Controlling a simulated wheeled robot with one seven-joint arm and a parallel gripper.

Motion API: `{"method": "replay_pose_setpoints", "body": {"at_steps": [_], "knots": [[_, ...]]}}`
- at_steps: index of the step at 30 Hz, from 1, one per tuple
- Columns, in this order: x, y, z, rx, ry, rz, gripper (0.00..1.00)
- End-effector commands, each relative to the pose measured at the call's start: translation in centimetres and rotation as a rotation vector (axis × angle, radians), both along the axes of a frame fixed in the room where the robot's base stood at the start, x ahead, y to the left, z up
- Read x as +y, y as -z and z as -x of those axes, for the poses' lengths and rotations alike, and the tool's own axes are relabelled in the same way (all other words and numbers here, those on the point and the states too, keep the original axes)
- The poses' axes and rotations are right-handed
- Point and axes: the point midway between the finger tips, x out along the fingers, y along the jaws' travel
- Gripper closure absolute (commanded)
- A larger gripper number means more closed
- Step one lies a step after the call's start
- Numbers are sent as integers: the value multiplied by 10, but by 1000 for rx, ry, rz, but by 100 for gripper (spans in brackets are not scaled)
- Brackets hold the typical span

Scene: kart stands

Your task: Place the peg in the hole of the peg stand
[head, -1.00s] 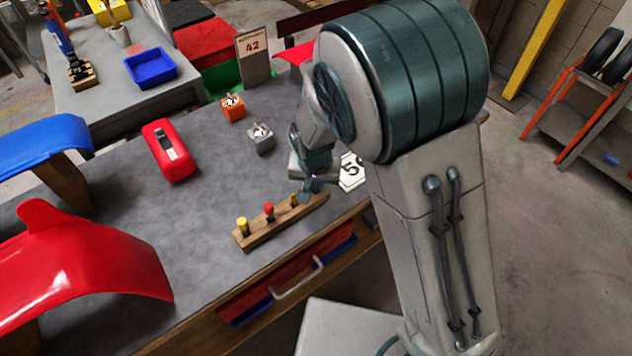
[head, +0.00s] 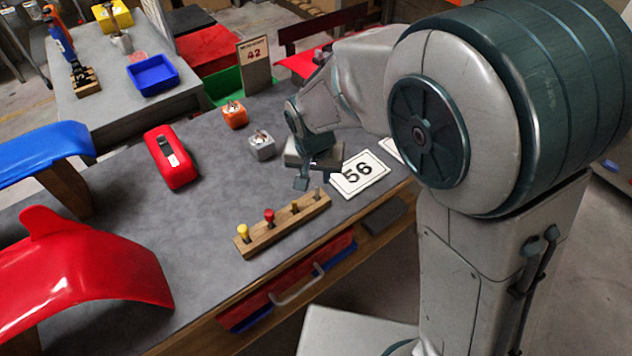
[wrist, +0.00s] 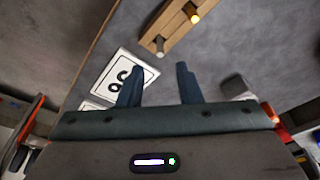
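The peg stand (head: 262,241) is a wooden bar on the grey workbench. It holds a yellow peg (head: 243,233), a red peg (head: 269,216), a brownish peg (head: 295,208) and a thin grey peg (head: 317,193) at its right end. The grey peg looks upright in the stand; how deep it sits I cannot tell. My gripper (head: 302,180) is above the bench, just behind and left of the grey peg, apart from it. In the wrist view its two fingers (wrist: 159,85) are spread with nothing between them, and the grey peg (wrist: 159,45) stands ahead of them.
A number 56 card (head: 360,172) lies right of my gripper. A red case (head: 170,158) and a red fender (head: 80,262) are at left. The bench middle is clear.

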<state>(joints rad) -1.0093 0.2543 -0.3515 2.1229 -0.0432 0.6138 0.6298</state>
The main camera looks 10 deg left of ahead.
Motion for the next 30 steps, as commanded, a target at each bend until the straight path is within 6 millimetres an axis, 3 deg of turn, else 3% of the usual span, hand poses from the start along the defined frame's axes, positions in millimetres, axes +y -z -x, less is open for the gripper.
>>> {"method": "replay_pose_setpoints", "body": {"at_steps": [6,17,20,25,30], "knots": [[0,-28,5,-2,0,-2,68],[-5,-36,6,1,5,-3,68],[-24,-43,4,7,15,-14,68],[-83,-65,8,16,38,-42,68],[-145,-86,26,9,55,-63,68]]}}
